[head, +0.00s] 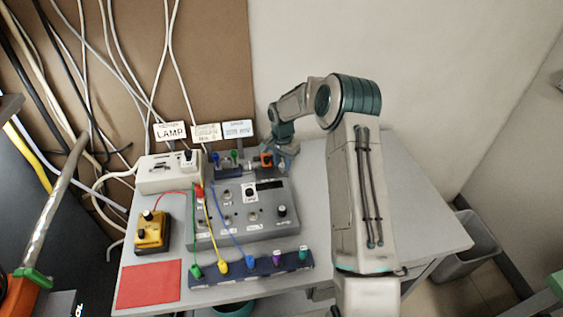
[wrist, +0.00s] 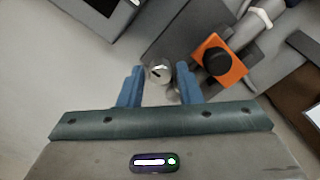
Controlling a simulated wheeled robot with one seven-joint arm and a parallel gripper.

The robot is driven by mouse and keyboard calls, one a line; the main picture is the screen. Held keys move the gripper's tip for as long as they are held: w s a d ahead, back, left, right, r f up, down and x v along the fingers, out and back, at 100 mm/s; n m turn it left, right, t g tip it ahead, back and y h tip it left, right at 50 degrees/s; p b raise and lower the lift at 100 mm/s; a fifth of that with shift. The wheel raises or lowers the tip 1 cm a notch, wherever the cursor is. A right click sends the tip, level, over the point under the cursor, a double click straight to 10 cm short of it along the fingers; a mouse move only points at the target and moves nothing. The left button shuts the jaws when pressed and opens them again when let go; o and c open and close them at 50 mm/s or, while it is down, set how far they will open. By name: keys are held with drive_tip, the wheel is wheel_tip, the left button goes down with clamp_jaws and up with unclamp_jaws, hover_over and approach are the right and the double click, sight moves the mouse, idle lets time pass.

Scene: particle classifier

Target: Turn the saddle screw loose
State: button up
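A round silver screw head with a dark slot, which looks like the saddle screw (wrist: 158,73), shows in the wrist view at the end of a grey block. My gripper (wrist: 159,67) is open, its two blue fingers on either side of the screw head, with a small gap at each side. How far the fingertips are above the screw I cannot tell. An orange block with a black knob (wrist: 218,62) sits just right of the screw. In the head view my gripper (head: 284,152) is at the table's back, beside the orange block (head: 266,160); the screw cannot be made out there.
A grey control box (head: 243,214) stands in the middle of the table (head: 420,200), with a blue terminal strip (head: 251,279) in front. The table's right side is bare.

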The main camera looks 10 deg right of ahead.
clamp_jaws()
